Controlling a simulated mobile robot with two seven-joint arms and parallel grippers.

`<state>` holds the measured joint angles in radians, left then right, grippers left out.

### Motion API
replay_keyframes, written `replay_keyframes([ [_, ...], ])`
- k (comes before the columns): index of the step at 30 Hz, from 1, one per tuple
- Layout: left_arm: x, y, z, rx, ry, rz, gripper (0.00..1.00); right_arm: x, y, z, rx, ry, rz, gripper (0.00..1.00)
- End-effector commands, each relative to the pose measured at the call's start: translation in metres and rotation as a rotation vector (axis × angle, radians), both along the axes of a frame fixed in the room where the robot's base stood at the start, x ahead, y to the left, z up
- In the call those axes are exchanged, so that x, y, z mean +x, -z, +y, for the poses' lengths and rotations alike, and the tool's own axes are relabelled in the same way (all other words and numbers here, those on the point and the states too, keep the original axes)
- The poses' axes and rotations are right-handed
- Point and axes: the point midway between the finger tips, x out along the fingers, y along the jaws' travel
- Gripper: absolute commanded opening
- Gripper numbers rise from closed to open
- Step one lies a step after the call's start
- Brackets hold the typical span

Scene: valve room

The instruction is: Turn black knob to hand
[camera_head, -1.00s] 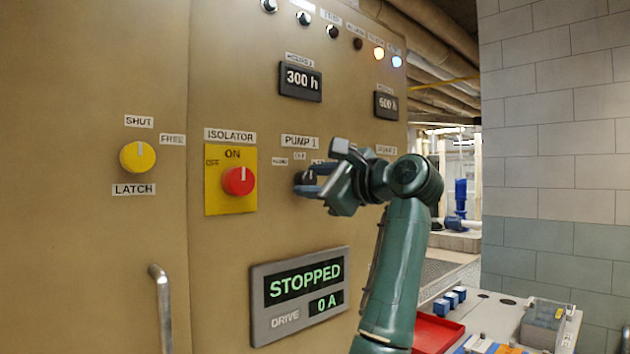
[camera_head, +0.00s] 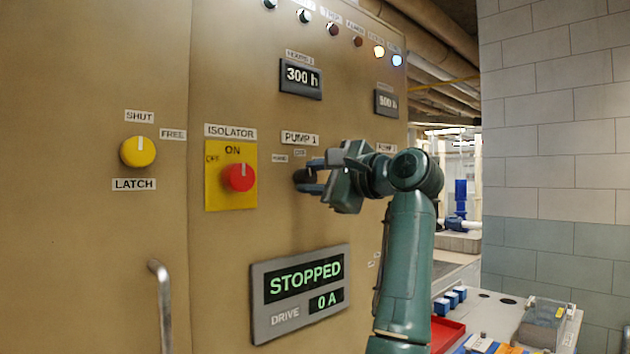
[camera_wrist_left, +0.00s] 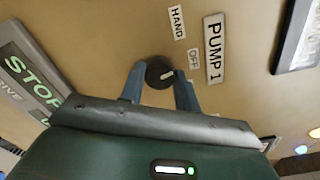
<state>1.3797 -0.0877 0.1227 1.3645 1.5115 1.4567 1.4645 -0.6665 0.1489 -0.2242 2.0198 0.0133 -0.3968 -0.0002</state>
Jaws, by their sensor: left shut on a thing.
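The black knob (camera_wrist_left: 160,72) sits on the tan panel under the PUMP 1 label (camera_wrist_left: 214,48). In the left wrist view its white mark points toward the OFF label (camera_wrist_left: 194,58); the HAND label (camera_wrist_left: 177,22) lies to one side of that. My left gripper (camera_head: 311,176) is shut on the knob, its fingers on opposite sides of it. In the head view the fingers partly hide the knob (camera_head: 302,176), and the gripper covers the label to the right of OFF. My right gripper is not in view.
A red isolator knob (camera_head: 238,177) on a yellow plate and a yellow latch knob (camera_head: 138,152) are to the left. A display (camera_head: 300,293) below reads STOPPED, 0 A. A metal handle (camera_head: 162,300) projects lower left. A table with a red tray (camera_head: 447,334) stands lower right.

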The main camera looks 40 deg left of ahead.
Motion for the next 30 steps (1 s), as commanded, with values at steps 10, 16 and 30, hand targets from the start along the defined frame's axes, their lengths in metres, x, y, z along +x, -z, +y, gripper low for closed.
replay_keyframes([
  [10, -0.0001, 0.0013, -0.0004, -0.028, 0.0, -0.289, 0.09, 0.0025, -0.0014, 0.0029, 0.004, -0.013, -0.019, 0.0],
  [16, -0.0003, 0.0009, -0.0004, -0.038, 0.001, -0.412, 0.09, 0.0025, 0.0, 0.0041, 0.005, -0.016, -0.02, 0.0],
  [30, -0.0004, 0.0008, -0.0002, -0.047, -0.002, -0.522, 0.09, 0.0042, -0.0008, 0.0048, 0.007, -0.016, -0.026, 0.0],
])
